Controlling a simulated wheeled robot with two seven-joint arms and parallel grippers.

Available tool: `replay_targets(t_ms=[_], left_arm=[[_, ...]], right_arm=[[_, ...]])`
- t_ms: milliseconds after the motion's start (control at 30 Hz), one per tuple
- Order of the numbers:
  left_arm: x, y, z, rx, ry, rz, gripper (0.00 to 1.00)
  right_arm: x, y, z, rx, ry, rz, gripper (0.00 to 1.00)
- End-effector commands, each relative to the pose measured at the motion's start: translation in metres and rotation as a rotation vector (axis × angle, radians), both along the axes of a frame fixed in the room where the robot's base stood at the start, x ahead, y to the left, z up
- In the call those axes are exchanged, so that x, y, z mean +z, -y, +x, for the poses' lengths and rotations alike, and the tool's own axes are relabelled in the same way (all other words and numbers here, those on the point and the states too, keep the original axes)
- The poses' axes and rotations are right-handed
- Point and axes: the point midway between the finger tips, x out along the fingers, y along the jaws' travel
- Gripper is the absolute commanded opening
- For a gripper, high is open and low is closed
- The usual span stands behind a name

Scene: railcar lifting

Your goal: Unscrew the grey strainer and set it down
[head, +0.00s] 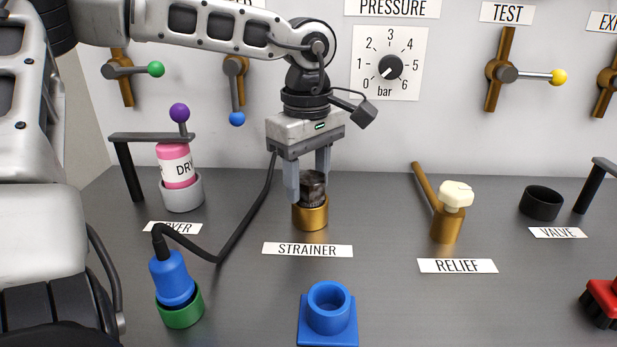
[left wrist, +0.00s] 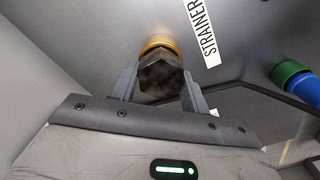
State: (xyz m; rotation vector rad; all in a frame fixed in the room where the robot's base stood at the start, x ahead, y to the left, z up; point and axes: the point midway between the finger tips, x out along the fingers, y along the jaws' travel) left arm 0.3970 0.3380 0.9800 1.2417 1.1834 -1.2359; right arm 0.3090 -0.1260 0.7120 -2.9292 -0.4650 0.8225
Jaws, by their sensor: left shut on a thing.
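The dark grey strainer (head: 312,188) stands upright in the brass fitting (head: 311,214) behind the STRAINER label. Its many-sided dark top (left wrist: 160,75) shows in the left wrist view, with the brass ring (left wrist: 160,43) beyond it. My left gripper (head: 307,190) points straight down over the strainer, one finger on each side, and is shut on it. Whether the thread is still engaged cannot be seen. My right gripper is not in view.
An empty blue holder (head: 328,310) stands in front of the STRAINER label. A blue plug (head: 172,280) with a black cable sits in a green ring at front left. The pink dryer (head: 176,166) is at left, the relief valve (head: 448,215) at right.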

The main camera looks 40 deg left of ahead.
Motion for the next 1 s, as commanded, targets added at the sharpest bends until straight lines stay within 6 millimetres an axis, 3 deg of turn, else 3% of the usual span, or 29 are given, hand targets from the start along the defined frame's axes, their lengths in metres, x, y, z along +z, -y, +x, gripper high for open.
replay_targets(t_ms=[467, 1000], left_arm=[[-0.004, -0.001, -0.004, 0.553, -0.019, 0.006, 0.21], [0.016, -0.001, -0.003, 0.536, -0.014, 0.006, 0.21]], right_arm=[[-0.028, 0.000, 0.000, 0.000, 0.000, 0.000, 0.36], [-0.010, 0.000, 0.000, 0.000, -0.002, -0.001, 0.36]])
